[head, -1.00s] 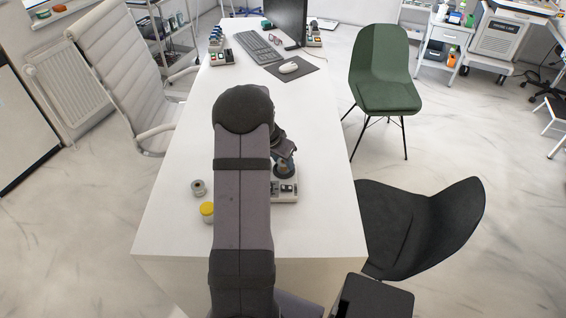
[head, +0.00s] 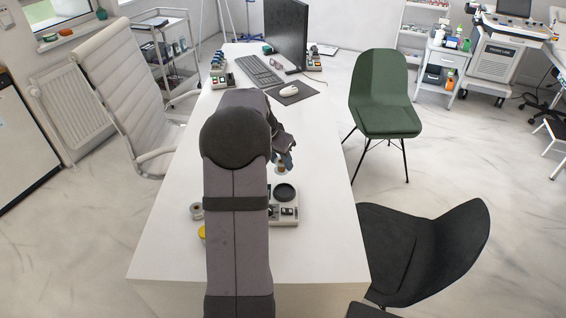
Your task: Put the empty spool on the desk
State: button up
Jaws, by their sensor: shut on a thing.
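My gripper (head: 285,160) is just right of my arm, above the middle of the white desk (head: 172,250). It is shut on a small tan-brown thing, likely the empty spool (head: 280,171), with its lower end showing below the fingers. The held spool appears raised, just beyond a pale grey device (head: 288,219) with a round black plate (head: 285,192) on top. The plate is bare. The fingers are small and partly hidden by my wrist.
A grey spool-like piece (head: 196,211) and a yellow-topped one (head: 202,233), partly behind my arm, stand left. A keyboard (head: 259,71), monitor (head: 286,32), mouse (head: 289,91) and bottle racks (head: 221,76) are at the back. Bare desk lies left and right.

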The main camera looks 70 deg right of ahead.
jog(key=w+a+f+n+t+p, duration=0.15)
jog(key=w+a+f, duration=0.3)
jog(key=w, duration=0.45)
jog(key=w+a+f+n+p, duration=0.3)
jog(key=w+a, duration=0.3)
jog(key=w, duration=0.4)
jog(key=w+d+r+n+t, duration=0.2)
jog(key=w+n, duration=0.2)
jog(key=w, duration=0.2)
jog(key=shift+w+d, duration=0.35)
jog(key=shift+d, duration=0.05)
jog(key=shift+y, duration=0.3)
jog(key=shift+f, duration=0.15)
jog(key=shift+f+b, duration=2.05)
jog(key=shift+f, duration=1.3)
jog(key=shift+f+b, duration=0.45)
jog(key=shift+f, duration=0.15)
